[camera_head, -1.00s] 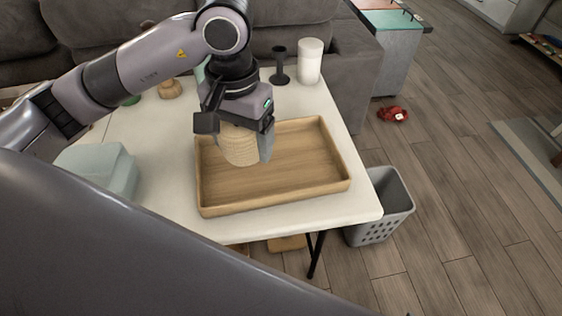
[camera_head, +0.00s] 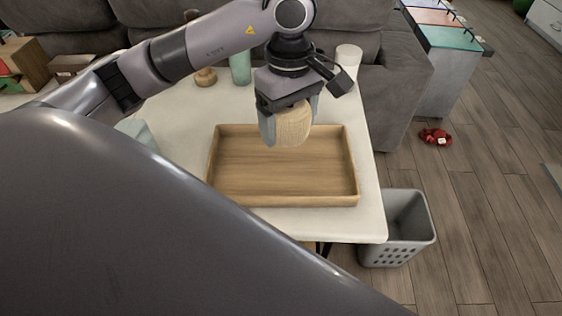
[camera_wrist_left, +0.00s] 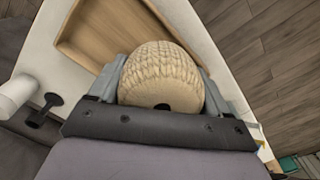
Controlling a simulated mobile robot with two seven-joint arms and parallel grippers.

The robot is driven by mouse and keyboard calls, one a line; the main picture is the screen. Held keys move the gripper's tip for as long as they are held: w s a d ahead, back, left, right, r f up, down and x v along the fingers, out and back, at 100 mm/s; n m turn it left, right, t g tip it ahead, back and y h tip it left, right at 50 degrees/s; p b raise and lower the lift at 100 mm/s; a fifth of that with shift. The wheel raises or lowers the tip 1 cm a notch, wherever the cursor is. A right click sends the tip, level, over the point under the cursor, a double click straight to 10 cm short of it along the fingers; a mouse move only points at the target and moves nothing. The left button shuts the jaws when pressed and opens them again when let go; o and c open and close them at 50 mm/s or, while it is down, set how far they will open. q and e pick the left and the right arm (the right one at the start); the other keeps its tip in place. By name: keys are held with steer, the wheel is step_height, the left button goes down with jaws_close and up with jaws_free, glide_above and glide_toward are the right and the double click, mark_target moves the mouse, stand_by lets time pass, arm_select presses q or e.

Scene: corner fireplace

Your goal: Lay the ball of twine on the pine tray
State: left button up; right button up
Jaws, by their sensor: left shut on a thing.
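The ball of twine (camera_head: 293,124) is pale tan and rounded. My left gripper (camera_head: 288,128) is shut on it, with one finger on each side, over the far part of the pine tray. In the left wrist view the ball of twine (camera_wrist_left: 162,76) sits between the fingers, with its woven surface and a dark hole showing. The pine tray (camera_head: 283,198) is a shallow, rectangular wooden tray on the white table; its inside looks empty. The ball hides part of its far rim. The tray also shows in the left wrist view (camera_wrist_left: 85,35). My right gripper is not seen.
The white table (camera_head: 372,205) has a green vase (camera_head: 240,68), a small wooden object (camera_head: 205,77) and a white cylinder (camera_head: 349,60) along its back. A pale green box (camera_head: 138,132) is at the left. A grey basket (camera_head: 405,225) stands on the floor at right.

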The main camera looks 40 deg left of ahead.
arm_select(q)
steer(key=n, duration=0.3)
steer(key=w+n, duration=0.1)
steer(key=shift+a+n, duration=0.3)
steer(key=shift+a, duration=0.05)
steer(key=n, duration=0.2)
steer(key=w+n, duration=0.1)
steer(key=n, duration=0.1)
steer(key=a+n, duration=0.1)
steer(key=n, duration=0.1)
steer(key=shift+w+f, duration=0.1)
steer(key=shift+w, duration=0.05)
steer(key=n, duration=0.5)
steer(key=n+y+b, duration=0.1)
steer(key=n+b, duration=0.1)
steer(key=n, duration=2)
glide_above(280, 165)
steer(key=shift+t, duration=0.3)
step_height(280, 165, down, 16)
steer(key=shift+d+r, duration=0.15)
steer(key=shift+r, duration=0.05)
steer(key=shift+f, duration=2.35)
steer(key=shift+f, duration=0.1)
